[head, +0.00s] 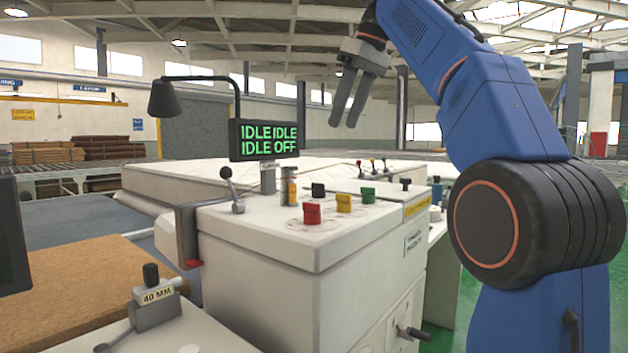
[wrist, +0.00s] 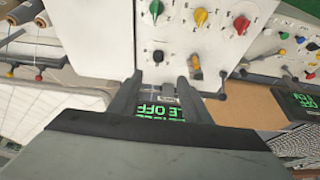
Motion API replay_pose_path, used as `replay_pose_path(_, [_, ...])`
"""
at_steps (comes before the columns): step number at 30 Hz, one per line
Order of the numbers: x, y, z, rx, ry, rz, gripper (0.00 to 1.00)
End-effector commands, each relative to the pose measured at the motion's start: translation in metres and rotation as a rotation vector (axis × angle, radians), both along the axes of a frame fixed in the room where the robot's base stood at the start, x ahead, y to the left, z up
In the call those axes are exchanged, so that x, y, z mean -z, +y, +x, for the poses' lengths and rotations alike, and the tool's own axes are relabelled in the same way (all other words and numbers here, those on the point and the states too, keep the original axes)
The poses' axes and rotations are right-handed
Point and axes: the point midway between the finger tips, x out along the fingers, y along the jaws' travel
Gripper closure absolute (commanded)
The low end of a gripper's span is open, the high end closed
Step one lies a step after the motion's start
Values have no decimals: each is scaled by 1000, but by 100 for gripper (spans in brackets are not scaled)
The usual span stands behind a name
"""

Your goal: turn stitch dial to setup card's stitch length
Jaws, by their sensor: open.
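A white cabinet (head: 255,225) carries a red dial (head: 312,213), a yellow dial (head: 343,203), a green dial (head: 368,195) and a black dial (head: 318,190) on its top. Which one is the stitch dial I cannot tell. The wrist view also shows the red dial (wrist: 241,25), yellow dial (wrist: 200,17), green dial (wrist: 155,9) and black dial (wrist: 158,56). My gripper (head: 345,122) is open and empty, high above the cabinet and apart from every dial. In the wrist view my gripper (wrist: 160,84) points down towards the panel. No setup card is readable.
A display (head: 264,140) reading IDLE and OFF stands behind the dials, with a lamp (head: 165,98) beside it. A lever (head: 231,190) and an orange-yellow cylinder (head: 291,190) rise from the cabinet top. A 40 MM block (head: 157,304) sits front left.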

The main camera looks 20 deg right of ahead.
Motion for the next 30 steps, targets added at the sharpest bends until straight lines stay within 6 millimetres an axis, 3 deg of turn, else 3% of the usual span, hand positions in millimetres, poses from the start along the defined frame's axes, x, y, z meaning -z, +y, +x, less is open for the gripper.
replay_pose_path(5, [1,1,1,-6,-1,-1,56])
replay_pose_path(11, [18,5,7,-6,2,0,56])
replay_pose_path(30, [112,28,38,-5,2,-1,56])
